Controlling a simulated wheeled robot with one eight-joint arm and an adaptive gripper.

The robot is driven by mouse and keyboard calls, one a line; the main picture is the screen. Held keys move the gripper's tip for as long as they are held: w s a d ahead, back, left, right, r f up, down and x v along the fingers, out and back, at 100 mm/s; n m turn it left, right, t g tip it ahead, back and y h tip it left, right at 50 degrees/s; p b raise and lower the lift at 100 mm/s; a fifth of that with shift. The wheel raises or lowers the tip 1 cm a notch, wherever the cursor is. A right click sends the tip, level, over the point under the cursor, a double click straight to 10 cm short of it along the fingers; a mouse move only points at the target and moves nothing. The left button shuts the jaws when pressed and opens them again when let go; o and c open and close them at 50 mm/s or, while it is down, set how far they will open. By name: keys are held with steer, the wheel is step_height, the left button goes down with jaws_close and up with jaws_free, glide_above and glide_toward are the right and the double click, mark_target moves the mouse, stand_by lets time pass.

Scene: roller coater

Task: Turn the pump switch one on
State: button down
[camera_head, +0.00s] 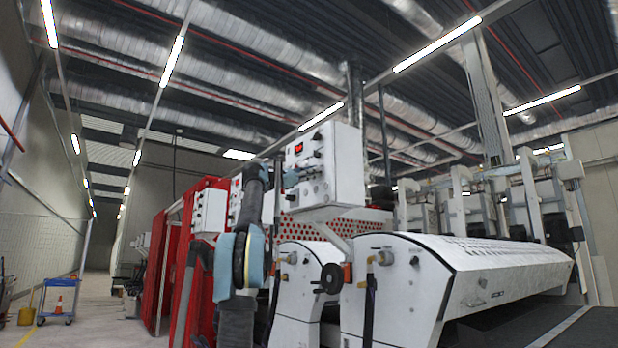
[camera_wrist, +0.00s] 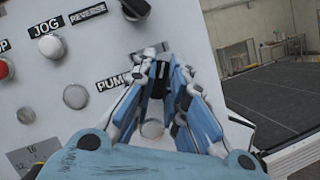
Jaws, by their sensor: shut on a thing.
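The control panel (camera_wrist: 62,125) fills the left of the wrist view; in the head view it is a white box (camera_head: 345,165) on the machine. A label reading "PUM" (camera_wrist: 113,79) shows, its end hidden by my gripper. My gripper (camera_wrist: 160,80), with blue and white fingers, is at the panel just right of that label. Its fingers are closed around a dark switch (camera_wrist: 157,88), largely hidden between the tips. The switch's turned position cannot be told. A pale round knob (camera_wrist: 152,130) shows between the fingers, below the tips.
A JOG button (camera_wrist: 50,45), a black REVERSE selector (camera_wrist: 135,8), a grey knob (camera_wrist: 76,96) and a red button (camera_wrist: 4,68) sit close by on the panel. White machine covers (camera_head: 400,275) stand below the box. The aisle at left holds a blue cart (camera_head: 58,308).

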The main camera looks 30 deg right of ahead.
steer(key=shift+w, duration=0.1)
steer(key=c, duration=1.6)
jaws_free()
steer(key=shift+w, duration=0.1)
steer(key=v, duration=1.2)
steer(key=shift+f, duration=0.15)
